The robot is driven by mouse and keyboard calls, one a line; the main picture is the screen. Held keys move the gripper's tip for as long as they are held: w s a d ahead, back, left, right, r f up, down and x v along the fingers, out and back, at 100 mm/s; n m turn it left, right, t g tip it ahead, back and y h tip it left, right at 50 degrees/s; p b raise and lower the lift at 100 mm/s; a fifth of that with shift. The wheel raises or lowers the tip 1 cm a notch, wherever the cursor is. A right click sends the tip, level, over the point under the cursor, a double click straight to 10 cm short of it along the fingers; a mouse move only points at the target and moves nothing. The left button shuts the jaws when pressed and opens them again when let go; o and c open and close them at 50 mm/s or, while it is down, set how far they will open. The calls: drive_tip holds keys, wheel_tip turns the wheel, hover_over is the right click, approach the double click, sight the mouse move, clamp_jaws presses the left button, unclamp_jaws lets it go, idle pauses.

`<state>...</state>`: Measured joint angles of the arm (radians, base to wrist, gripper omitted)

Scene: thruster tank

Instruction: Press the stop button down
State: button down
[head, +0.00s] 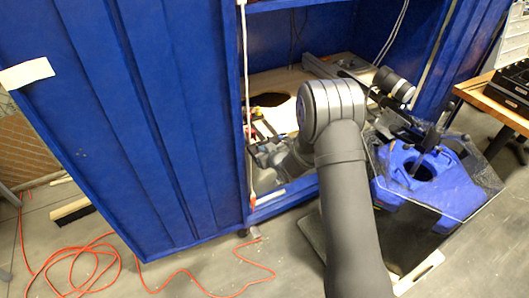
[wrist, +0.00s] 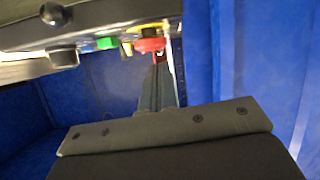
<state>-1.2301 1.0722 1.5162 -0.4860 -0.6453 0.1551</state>
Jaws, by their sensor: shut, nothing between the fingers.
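The stop button (wrist: 150,45) is a red mushroom cap with yellow behind it, at the upper middle of the wrist view, on the underside of a dark panel. My gripper (wrist: 158,72) is shut and empty. Its narrow grey fingers point up the picture towards the red cap, with the tips just below it. I cannot tell whether they touch it. A green button (wrist: 106,43) sits left of the red one. In the head view my arm hides this area, and I cannot make out the button or fingertips there.
Blue cabinet walls (head: 130,110) enclose the left side, and a blue wall (wrist: 255,70) stands close at right in the wrist view. A black knob (wrist: 55,14) is at upper left. A red cable (head: 85,255) lies on the floor. A wooden table (head: 490,100) stands at right.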

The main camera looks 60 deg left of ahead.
drive_tip(key=r, duration=0.2)
drive_tip(key=shift+s+a+r, duration=0.15)
drive_tip(key=shift+a+r, duration=0.15)
drive_tip(key=shift+r, duration=0.1)
drive_tip(key=v, duration=0.9)
drive_tip(key=shift+d, duration=0.45)
drive_tip(key=shift+a, duration=0.15)
drive_tip(key=x, duration=0.5)
drive_tip(key=r+x, duration=0.1)
drive_tip(key=x, duration=0.2)
drive_tip(key=shift+a+f, duration=0.15)
drive_tip(key=shift+a, duration=0.4)
drive_tip(key=v, duration=0.8)
drive_tip(key=shift+f, duration=0.1)
